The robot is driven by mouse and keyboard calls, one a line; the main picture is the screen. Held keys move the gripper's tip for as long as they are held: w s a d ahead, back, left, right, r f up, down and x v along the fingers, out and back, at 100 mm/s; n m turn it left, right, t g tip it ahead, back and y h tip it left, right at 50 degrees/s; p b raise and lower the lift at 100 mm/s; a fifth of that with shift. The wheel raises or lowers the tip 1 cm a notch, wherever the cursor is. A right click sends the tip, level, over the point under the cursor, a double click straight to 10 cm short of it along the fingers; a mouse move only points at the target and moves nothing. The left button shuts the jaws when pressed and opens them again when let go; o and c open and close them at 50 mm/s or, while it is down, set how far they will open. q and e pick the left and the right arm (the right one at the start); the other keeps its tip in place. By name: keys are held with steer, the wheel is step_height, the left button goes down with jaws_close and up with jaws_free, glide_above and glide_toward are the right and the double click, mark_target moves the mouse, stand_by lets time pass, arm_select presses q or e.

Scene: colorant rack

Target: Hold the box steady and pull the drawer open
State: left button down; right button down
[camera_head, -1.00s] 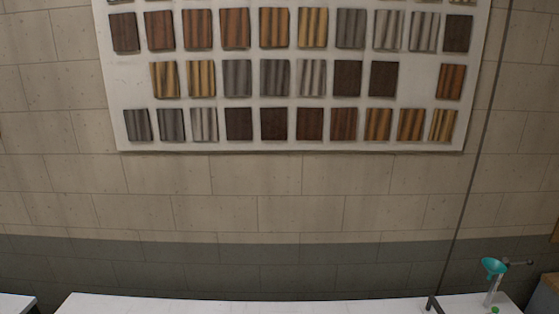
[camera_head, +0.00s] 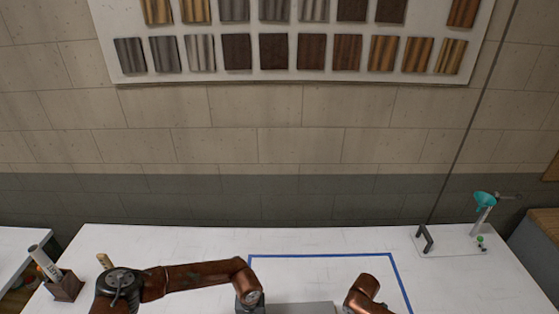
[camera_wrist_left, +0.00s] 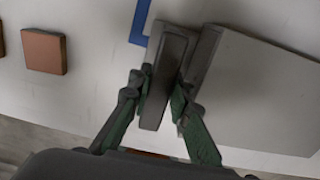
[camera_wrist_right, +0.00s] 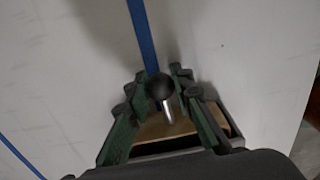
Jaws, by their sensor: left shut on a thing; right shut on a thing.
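The grey box (camera_head: 300,308) shows at the bottom edge of the head view, between my two arms, mostly cut off. In the left wrist view the pale box (camera_wrist_left: 262,95) fills the right side. My left gripper (camera_wrist_left: 158,92) is shut on a dark grey upright part (camera_wrist_left: 172,62) along the box's edge. In the right wrist view my right gripper (camera_wrist_right: 160,82) is shut on a round black knob (camera_wrist_right: 162,86) with a metal stem. Behind the knob is a tan surface (camera_wrist_right: 160,128) inside a grey rim; I cannot tell how far the drawer is out.
Blue tape (camera_head: 320,255) marks an area on the white table (camera_head: 185,245). A brown square block (camera_wrist_left: 44,52) lies left of my left gripper. A pen holder (camera_head: 64,286) stands at the left. A fixture with a teal cup (camera_head: 485,200) stands at the back right.

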arm_select(q)
steer(key=shift+a, duration=0.25)
arm_select(e)
steer(key=shift+d, duration=1.45)
steer(key=shift+w+d, duration=0.1)
steer(key=shift+d, duration=0.85)
steer(key=shift+d, duration=1)
steer(key=shift+w+d, duration=0.1)
steer(key=shift+d, duration=0.9)
